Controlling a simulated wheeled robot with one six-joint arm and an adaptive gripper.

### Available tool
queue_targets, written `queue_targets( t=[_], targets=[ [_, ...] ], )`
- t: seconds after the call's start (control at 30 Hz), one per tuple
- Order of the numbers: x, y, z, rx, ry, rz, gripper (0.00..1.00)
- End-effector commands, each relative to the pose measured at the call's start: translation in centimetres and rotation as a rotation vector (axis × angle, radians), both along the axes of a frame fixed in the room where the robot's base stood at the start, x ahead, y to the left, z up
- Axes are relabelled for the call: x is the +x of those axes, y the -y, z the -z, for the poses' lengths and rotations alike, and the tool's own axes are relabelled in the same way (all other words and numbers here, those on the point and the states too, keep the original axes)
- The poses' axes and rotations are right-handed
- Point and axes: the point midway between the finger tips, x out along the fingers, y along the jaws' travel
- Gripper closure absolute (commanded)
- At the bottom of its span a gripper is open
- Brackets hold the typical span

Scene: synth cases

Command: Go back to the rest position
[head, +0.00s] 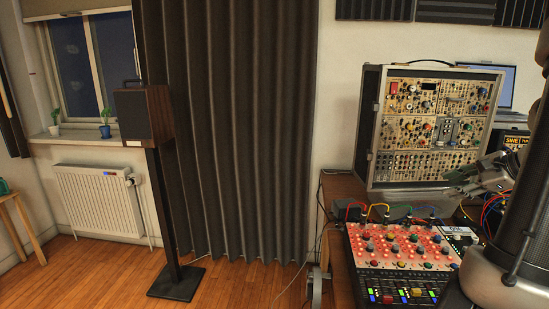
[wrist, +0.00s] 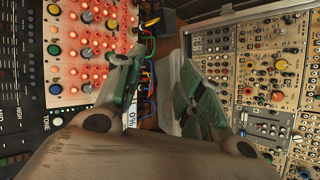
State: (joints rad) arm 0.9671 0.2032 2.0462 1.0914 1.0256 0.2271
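My gripper (head: 462,181) is at the right of the head view, in front of the lower part of the modular synth case (head: 374,128) and above the desk. In the wrist view my gripper (wrist: 157,72) has its two green-padded fingers apart. Only cables and the desk show in the gap, with nothing held. The red-lit mixer (head: 398,247) is below and nearer in the head view. In the wrist view the mixer (wrist: 92,38) is on the left and the synth case (wrist: 268,72) on the right. My arm covers part of the desk at the right edge.
Coloured patch cables (head: 385,208) run behind the mixer on the wooden desk (head: 341,187). A laptop (head: 501,78) is behind the case. A speaker on a stand (head: 144,113) is on the left, before a dark curtain (head: 236,130). Wooden floor between stand and desk is clear.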

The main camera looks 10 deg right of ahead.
Motion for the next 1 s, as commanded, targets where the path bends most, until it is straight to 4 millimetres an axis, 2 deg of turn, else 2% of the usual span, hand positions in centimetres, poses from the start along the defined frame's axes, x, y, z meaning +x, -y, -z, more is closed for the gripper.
queue_targets(
  t=[0.03,0.1,0.13,0.2,0.3,0.4,0.53,0.7,1.0],
  targets=[
    [-2.3,-3.7,-0.1,-0.112,-0.06,-0.166,0.62],
    [-6.2,-7.8,0.0,-0.289,-0.145,-0.427,0.62],
    [-7.7,-9.1,0.0,-0.362,-0.174,-0.533,0.62],
    [-11.0,-11.4,-0.5,-0.528,-0.225,-0.762,0.62],
    [-14.7,-13.5,-1.6,-0.759,-0.263,-1.049,0.62],
    [-16.9,-14.9,-3.0,-0.972,-0.259,-1.265,0.62],
    [-18.0,-17.3,-4.6,-1.173,-0.174,-1.419,0.62],
    [-17.5,-20.3,-6.5,-1.281,-0.023,-1.481,0.62],
    [-17.2,-21.1,-6.6,-1.29,0.005,-1.506,0.62]
  ],
)
